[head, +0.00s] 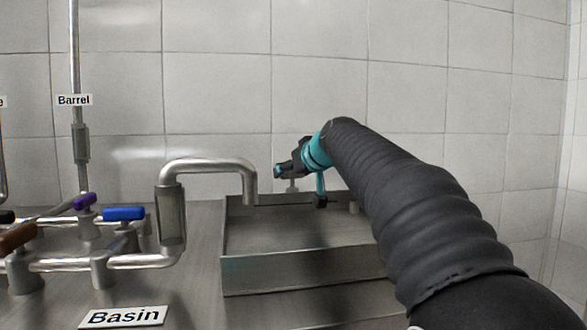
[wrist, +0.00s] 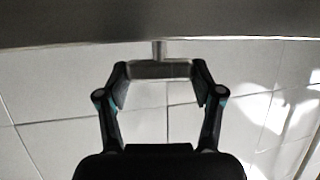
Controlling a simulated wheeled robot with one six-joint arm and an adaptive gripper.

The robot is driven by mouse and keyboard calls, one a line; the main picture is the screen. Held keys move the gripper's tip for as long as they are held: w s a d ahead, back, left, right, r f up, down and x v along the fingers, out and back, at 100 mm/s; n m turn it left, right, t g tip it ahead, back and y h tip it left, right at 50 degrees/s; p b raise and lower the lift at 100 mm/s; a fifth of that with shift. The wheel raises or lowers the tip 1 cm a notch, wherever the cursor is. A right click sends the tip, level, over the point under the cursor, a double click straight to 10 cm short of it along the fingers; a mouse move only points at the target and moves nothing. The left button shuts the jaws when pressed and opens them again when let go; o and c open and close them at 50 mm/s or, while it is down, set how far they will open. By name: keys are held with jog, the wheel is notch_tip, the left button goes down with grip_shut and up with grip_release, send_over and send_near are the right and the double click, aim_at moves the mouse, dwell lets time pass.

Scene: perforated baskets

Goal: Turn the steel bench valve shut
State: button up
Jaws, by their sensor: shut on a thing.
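The steel bench valve shows in the wrist view as a grey bar handle (wrist: 160,69) on a short stem that meets the steel surface at the top of the picture. My gripper (wrist: 160,84) has one fingertip at each end of this bar, shut on it lengthwise. In the head view my gripper (head: 285,170) is at the back of the steel basin, near the tiled wall. A short steel stem (head: 292,186) shows just below it there; the handle itself is mostly hidden by the gripper.
The steel basin (head: 300,272) stands under a bent spout (head: 210,165). At left are pipes with a blue handle (head: 124,213), a purple handle (head: 84,201) and a brown handle (head: 17,238). Labels read Barrel (head: 74,100) and Basin (head: 123,317). The tiled wall (head: 315,75) is close behind.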

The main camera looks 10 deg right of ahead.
jog(key=shift+a+r+m+h+p, duration=0.1)
jog(key=shift+m+h+p, duration=0.85)
jog(key=shift+p, duration=0.35)
jog(key=shift+m+h+p, duration=0.45)
jog(key=shift+h+p, duration=0.15)
jog(key=shift+h, duration=0.05)
jog(key=o, duration=1.1)
jog(key=shift+o, duration=0.2)
jog(key=v, duration=1.2)
jog(key=shift+f, duration=0.3)
jog(key=shift+s, duration=0.15)
